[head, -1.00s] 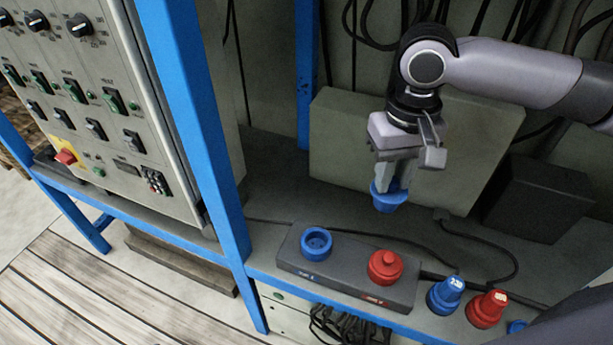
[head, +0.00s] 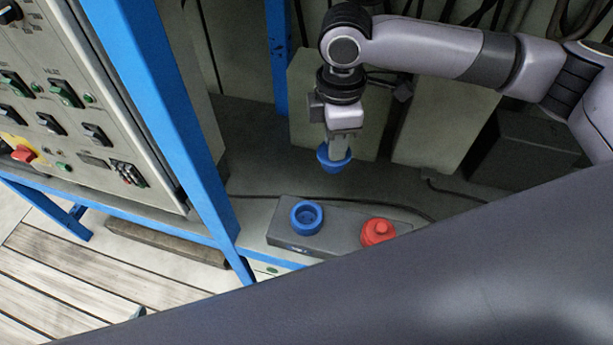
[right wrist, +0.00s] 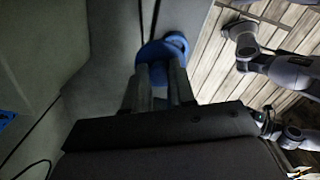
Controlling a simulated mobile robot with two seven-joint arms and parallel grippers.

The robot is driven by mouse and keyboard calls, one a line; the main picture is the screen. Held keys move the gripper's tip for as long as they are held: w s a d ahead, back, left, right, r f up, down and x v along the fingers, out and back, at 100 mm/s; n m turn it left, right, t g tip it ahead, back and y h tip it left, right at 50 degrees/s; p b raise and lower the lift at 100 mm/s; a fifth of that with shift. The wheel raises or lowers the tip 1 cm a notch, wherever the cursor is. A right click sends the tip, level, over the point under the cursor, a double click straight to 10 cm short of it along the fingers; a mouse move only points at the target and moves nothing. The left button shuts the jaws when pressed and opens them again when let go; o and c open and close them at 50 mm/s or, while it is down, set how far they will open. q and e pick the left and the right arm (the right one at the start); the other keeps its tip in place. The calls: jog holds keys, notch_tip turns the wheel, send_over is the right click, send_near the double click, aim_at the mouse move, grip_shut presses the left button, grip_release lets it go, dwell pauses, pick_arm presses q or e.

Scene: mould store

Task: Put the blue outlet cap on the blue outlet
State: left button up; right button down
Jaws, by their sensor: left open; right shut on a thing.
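The blue outlet cap (head: 328,165) is held in the fingers of my right gripper (head: 339,148), which points down and is shut on it. In the head view it hangs above and slightly behind the blue outlet. The blue outlet (head: 307,231) is an open blue ring on the left part of a grey block (head: 345,240). The cap and the outlet stand apart. The right wrist view shows the blue cap (right wrist: 150,55) at the fingertips, with a blue ring beside it that looks like the outlet. I cannot make out my left gripper's jaws in either view.
A red cap or knob (head: 378,232) sits on the right part of the block. A blue frame post (head: 165,130) and a switch panel (head: 60,110) stand at left. A dark arm link of mine covers the lower right. Cables lie behind the block.

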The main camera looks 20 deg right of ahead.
aim_at(320, 157)
jog(key=n, duration=0.2)
jog(key=a+f+n, duration=0.1)
jog(key=n, duration=0.1)
jog(key=f+n, duration=0.1)
jog(key=n, duration=0.1)
jog(key=shift+a+f, duration=0.1)
jog(key=shift+a, duration=0.25)
jog(key=n, duration=0.1)
jog(key=f+n, duration=0.1)
jog(key=n, duration=0.1)
jog(key=a+n, duration=0.1)
jog(key=n, duration=0.1)
jog(key=shift+s+f+p, duration=0.1)
jog(key=shift+f+p, duration=0.2)
jog(key=shift+p, duration=0.05)
pick_arm(q)
jog(key=b, duration=0.1)
jog(key=f+b, duration=0.1)
jog(key=b, duration=0.1)
jog(key=f+b, duration=0.1)
jog(key=shift+w+d+f, duration=0.2)
jog(key=shift+w+d, duration=0.05)
jog(key=shift+d, duration=0.15)
pick_arm(e)
notch_tip(320, 157, down, 10)
jog(key=s+a+n, duration=0.1)
jog(key=a+n, duration=0.2)
jog(key=n, duration=0.8)
jog(key=shift+r, duration=0.25)
